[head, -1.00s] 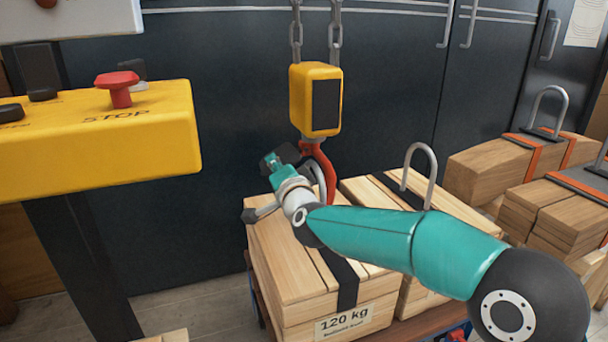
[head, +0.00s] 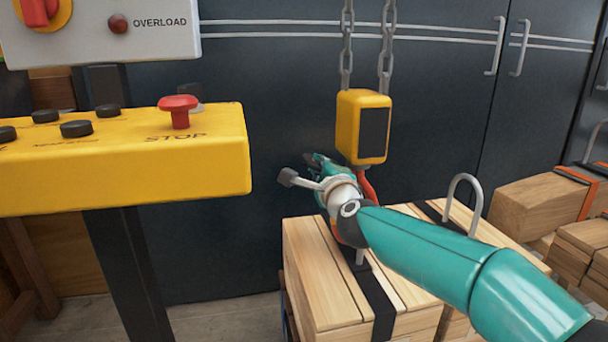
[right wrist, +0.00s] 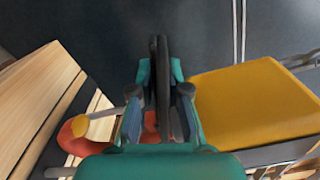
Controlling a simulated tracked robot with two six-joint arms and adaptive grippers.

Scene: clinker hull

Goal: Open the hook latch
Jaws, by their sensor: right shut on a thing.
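A red hook (head: 368,187) hangs under a yellow hoist block (head: 350,125), over a strapped timber load (head: 310,270). The hook also shows in the right wrist view (right wrist: 72,140), with the block (right wrist: 250,105) to the right. My right gripper (head: 319,162) is in front of the hook, just below and left of the block, and covers much of it. In the right wrist view its fingers (right wrist: 158,112) are shut on a dark upright part, seemingly the hook latch (right wrist: 160,70). A grey rod reaches from the fingers toward the hook. My left gripper is out of view.
A yellow control box (head: 120,175) with a red stop button (head: 180,108) stands at the left. Chains (head: 346,50) run up from the block. A grey lifting loop (head: 464,190) stands on the load. Dark cabinets close off the back.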

